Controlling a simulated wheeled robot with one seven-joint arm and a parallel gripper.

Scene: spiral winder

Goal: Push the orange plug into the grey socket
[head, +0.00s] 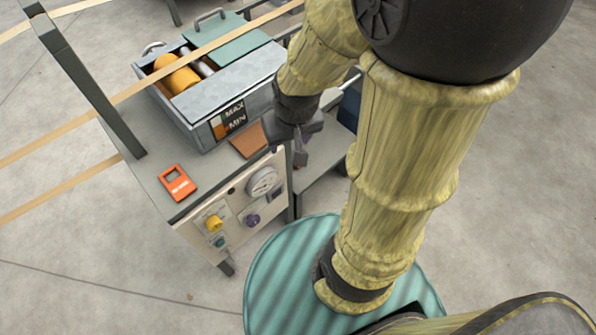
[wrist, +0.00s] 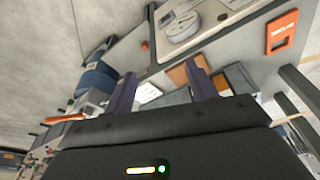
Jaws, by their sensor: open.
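A long orange piece (wrist: 65,118) shows at the left of the wrist view, small and blurred. I cannot tell whether it is the orange plug. I cannot make out a grey socket in either view. My gripper (head: 286,150) is at the right end of the grey cabinet top in the head view, above the panel's upper right corner. In the wrist view its two dark fingers (wrist: 162,88) stand apart with nothing held between them. The arm hides part of the area to the right of the cabinet.
A control panel (head: 240,225) with a gauge and knobs forms the cabinet's front. An orange tag (head: 177,182), a brown plate (head: 248,140) and an open grey box (head: 222,95) with a yellow roller are on top. Tan strips cross over the cabinet beside a dark post (head: 95,85).

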